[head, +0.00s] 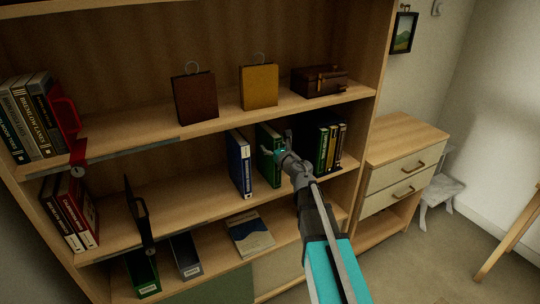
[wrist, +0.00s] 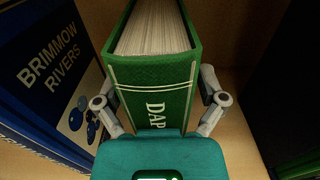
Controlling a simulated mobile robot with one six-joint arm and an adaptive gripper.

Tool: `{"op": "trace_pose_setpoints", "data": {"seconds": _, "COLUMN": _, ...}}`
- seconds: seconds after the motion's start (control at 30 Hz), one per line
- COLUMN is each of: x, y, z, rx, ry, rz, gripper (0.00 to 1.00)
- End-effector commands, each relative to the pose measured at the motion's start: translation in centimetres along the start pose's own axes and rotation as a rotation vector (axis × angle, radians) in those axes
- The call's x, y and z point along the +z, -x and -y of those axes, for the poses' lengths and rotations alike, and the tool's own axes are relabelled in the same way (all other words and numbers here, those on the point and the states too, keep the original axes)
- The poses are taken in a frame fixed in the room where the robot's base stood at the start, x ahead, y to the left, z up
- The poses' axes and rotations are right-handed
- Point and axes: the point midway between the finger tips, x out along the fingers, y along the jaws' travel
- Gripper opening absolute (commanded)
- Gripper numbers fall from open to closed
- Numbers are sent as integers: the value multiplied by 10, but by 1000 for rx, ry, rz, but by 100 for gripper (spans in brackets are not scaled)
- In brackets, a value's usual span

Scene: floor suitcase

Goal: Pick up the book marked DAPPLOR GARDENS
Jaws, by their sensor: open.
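The green book (wrist: 153,75) stands upright on the shelf in the wrist view, its spine toward me. Only the letters "DAP" of its title show; my gripper hides the rest. My gripper (wrist: 160,100) is open, with one finger on each side of the spine. I cannot tell whether the fingers touch the covers. In the head view the green book (head: 268,155) stands on the middle shelf, partly behind my gripper (head: 277,148).
A blue book marked BRIMMOW RIVERS (wrist: 60,75) stands close on the left; it also shows in the head view (head: 240,163). Several dark and green books (head: 329,147) stand to the right, past a gap. The upper shelf board (head: 225,118) runs above.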

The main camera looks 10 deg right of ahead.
Motion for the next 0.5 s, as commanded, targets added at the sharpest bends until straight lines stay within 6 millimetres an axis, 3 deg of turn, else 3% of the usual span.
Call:
{"op": "trace_pose_setpoints", "data": {"seconds": 0.23, "x": 0, "y": 0, "z": 0, "rx": 0, "ry": 0, "rz": 0, "gripper": 90}}
{"op": "trace_pose_setpoints", "data": {"seconds": 0.5, "x": 0, "y": 0, "z": 0, "rx": 0, "ry": 0, "rz": 0, "gripper": 40}}
